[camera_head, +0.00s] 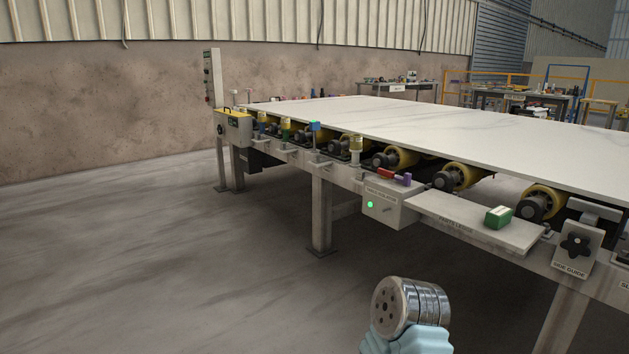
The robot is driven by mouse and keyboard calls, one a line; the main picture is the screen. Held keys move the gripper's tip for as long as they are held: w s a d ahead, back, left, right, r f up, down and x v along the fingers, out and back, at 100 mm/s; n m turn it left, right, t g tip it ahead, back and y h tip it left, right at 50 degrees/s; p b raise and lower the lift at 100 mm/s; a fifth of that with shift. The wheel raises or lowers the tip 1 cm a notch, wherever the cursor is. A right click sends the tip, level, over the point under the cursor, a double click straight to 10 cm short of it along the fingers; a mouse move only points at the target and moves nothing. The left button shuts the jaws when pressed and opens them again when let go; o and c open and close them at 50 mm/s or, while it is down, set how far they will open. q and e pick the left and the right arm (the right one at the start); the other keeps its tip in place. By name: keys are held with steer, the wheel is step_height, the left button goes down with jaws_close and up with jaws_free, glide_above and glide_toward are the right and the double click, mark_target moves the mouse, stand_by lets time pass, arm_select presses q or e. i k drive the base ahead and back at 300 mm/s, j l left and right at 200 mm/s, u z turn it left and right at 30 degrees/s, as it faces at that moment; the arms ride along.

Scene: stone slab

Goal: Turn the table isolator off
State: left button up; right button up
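A grey box with a lit green lamp (370,204) hangs on the near side rail of the roller table; its label is too small to read surely, but it may be the table isolator (390,213). A red lever-like piece (385,174) lies at the top of this box, with a small purple piece (404,180) beside its right end. Part of my arm, a round metal joint, shows at the bottom centre, in front of and apart from the table. No gripper fingers show in this view.
A white stone slab (400,125) lies on the table above yellow rollers (457,176). A shelf (470,222) beside the box holds a green block (498,216). A side guide with a black knob (575,245) is at right, a yellow box (233,126) at far left. Floor at left is clear.

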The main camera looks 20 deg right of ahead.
mark_target(385, 174)
steer(key=i+j+z, duration=0.15)
steer(key=i+z, duration=0.35)
steer(key=i+j+z, duration=0.35)
steer(key=i+z, duration=0.15)
steer(key=i, duration=0.05)
